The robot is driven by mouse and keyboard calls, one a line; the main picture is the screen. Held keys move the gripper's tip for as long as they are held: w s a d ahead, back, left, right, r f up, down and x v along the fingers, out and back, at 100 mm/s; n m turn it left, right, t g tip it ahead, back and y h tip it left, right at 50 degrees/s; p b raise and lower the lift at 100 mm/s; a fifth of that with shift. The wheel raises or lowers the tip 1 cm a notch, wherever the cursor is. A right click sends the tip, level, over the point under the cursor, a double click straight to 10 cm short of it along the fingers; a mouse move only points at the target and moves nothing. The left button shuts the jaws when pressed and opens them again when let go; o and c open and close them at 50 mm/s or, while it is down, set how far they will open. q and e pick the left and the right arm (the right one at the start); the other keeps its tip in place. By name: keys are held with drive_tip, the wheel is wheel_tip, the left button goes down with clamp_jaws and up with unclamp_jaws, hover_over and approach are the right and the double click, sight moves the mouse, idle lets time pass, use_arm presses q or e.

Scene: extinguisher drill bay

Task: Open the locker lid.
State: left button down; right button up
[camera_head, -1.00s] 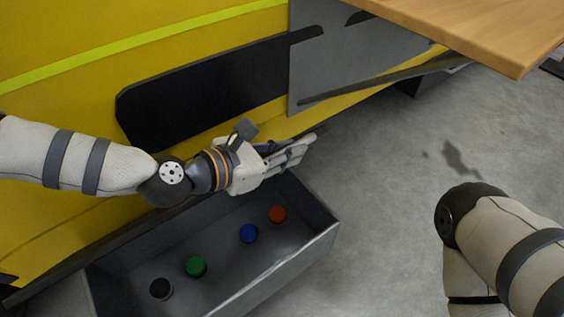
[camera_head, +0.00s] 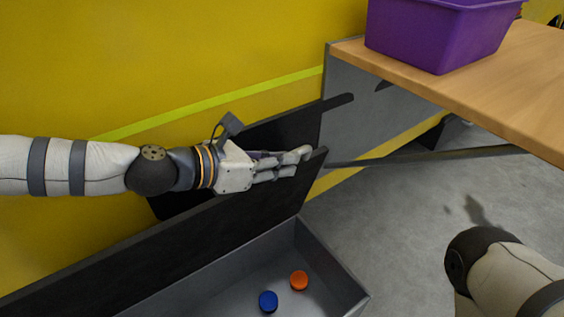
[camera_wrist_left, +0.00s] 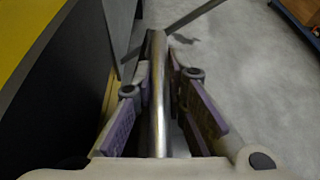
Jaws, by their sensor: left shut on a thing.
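The locker (camera_head: 335,268) is an open grey box at the bottom of the head view. Its dark lid (camera_head: 150,245) stands raised along the locker's back side, its inner face showing. My left gripper (camera_head: 292,160) is at the lid's upper edge, near its right end. In the left wrist view its fingers (camera_wrist_left: 178,95) are shut on a shiny metal bar (camera_wrist_left: 158,100), which looks like the lid's handle. The hand hides the bar in the head view. My right gripper is out of view; only part of my right arm shows at lower right.
A blue disc (camera_head: 268,301) and an orange disc (camera_head: 299,280) lie in the locker. A wooden table (camera_head: 490,90) with a purple bin (camera_head: 435,35) stands at upper right. A yellow wall (camera_head: 150,60) with a black panel is behind the lid. Grey floor (camera_head: 400,225) is clear at right.

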use_arm(q)
drive_tip(key=c, duration=1.6)
unclamp_jaws()
drive_tip(key=v, duration=1.2)
drive_tip(key=shift+r, duration=0.1)
